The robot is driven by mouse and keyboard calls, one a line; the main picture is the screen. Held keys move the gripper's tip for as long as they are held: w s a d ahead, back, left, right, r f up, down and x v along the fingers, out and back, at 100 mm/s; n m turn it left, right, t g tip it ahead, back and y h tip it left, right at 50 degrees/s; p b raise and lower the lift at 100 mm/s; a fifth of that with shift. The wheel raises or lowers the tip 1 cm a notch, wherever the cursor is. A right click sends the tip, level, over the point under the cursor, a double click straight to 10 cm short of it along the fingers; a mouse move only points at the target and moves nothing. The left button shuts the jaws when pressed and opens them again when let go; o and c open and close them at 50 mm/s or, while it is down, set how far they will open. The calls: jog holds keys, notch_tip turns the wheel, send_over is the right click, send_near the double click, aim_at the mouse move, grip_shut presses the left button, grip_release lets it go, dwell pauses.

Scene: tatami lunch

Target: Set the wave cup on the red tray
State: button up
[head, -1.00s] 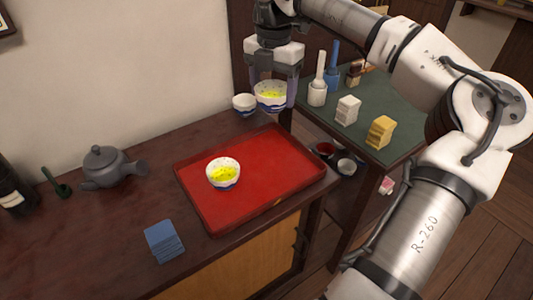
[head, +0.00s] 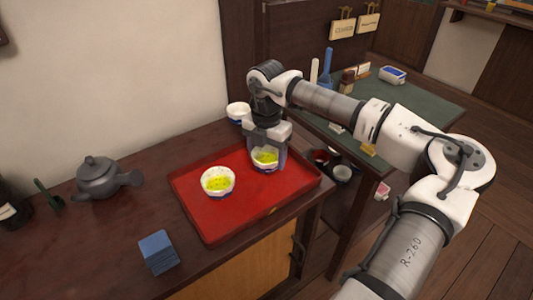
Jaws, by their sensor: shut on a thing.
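My gripper (head: 267,160) points down over the back right part of the red tray (head: 230,212), shut on a white-and-blue cup (head: 264,167) with yellow inside. The fingers hide part of this cup. It is upright and low over the tray; I cannot tell whether it touches. A similar cup (head: 217,182), white with blue and yellow inside, stands on the left part of the tray. A smaller white-and-blue cup (head: 238,112) stands on the counter behind the tray. The wave pattern is too small to make out on any of them.
A grey teapot (head: 102,178) and a stack of blue squares (head: 158,252) stand left of the tray on the dark counter. A green-topped table (head: 425,105) with several items stands at the right. The front and right of the tray are bare.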

jog(key=shift+f, duration=0.2)
jog(key=o, duration=1.1)
jog(key=shift+c, duration=0.2)
jog(key=shift+r, duration=0.1)
notch_tip(320, 180, up, 12)
jog(key=shift+r, duration=0.15)
